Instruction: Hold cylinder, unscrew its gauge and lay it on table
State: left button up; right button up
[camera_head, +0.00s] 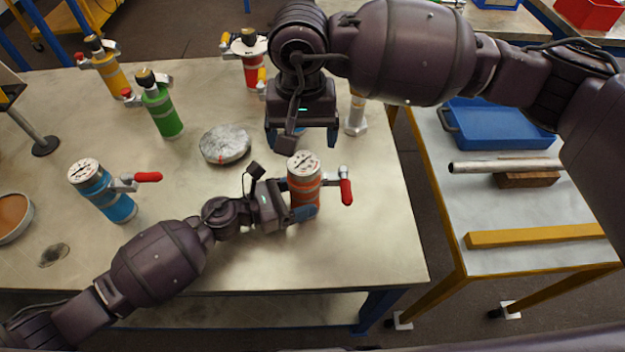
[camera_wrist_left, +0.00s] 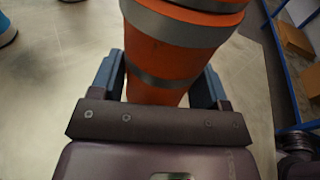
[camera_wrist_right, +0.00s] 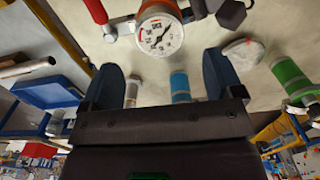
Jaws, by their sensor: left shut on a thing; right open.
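The orange cylinder (camera_head: 304,194) stands upright near the front right of the table (camera_head: 240,255), with a red-handled valve (camera_head: 346,190) on its right side. A round white dial gauge (camera_head: 304,163) sits on its top; the dial also shows in the right wrist view (camera_wrist_right: 158,34). My left gripper (camera_head: 296,205) is shut around the cylinder's body. In the left wrist view the orange body (camera_wrist_left: 170,60) stands between both fingers. My right gripper (camera_head: 302,138) is open and empty, above and just behind the gauge, pointing down. In the right wrist view the gauge lies beyond the fingertips, not between them.
A blue cylinder (camera_head: 108,198) with a gauge stands left. Green (camera_head: 162,110), yellow (camera_head: 110,75) and red (camera_head: 252,70) cylinders stand behind, and a silver one (camera_head: 356,115). A grey disc (camera_head: 225,144) lies mid-table. The table front is clear.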

aim_at(304, 161)
jog(key=shift+f, duration=3.45)
jog(key=m, duration=1.7)
